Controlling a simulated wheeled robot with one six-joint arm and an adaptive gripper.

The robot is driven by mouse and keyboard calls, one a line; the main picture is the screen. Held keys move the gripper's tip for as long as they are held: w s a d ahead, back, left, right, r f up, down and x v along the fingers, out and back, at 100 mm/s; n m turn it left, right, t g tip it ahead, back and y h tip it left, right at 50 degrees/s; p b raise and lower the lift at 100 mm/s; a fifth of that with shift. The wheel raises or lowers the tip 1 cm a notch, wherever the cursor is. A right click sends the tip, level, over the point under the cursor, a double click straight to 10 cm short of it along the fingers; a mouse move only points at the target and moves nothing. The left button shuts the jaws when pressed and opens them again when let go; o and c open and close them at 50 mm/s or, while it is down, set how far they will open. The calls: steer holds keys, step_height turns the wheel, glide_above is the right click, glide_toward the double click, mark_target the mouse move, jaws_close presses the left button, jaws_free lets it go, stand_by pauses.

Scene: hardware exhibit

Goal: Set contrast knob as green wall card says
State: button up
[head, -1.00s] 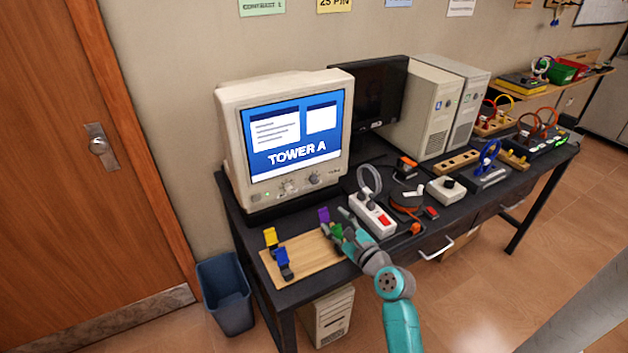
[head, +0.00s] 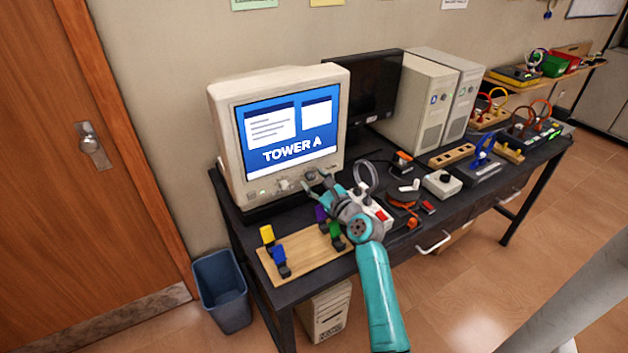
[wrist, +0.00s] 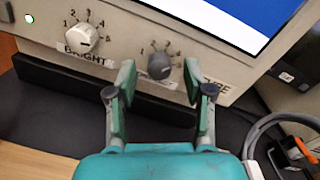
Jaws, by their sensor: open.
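The CRT monitor (head: 222,130) stands on the desk with "TOWER A" on its screen. In the wrist view a grey knob (wrist: 160,68) sits on its front panel with a number scale; its label below is mostly hidden and its pointer is unclear. A pale knob (wrist: 80,38) labelled BRIGHT is to its left. My gripper (wrist: 158,80) is open, its fingers apart on either side of the grey knob's lower front; contact is not clear. In the head view my gripper (head: 317,179) covers the grey knob. The green wall card (head: 253,4) is cut off at the top, unreadable.
A wooden board (head: 300,262) with coloured connectors lies in front of the monitor. A power strip (head: 371,215) with a looped grey cable stands right of my gripper. Beige towers (head: 417,103) and a dark monitor (head: 375,85) are further right.

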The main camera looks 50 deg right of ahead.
steer(key=shift+w, duration=0.45)
jaws_close()
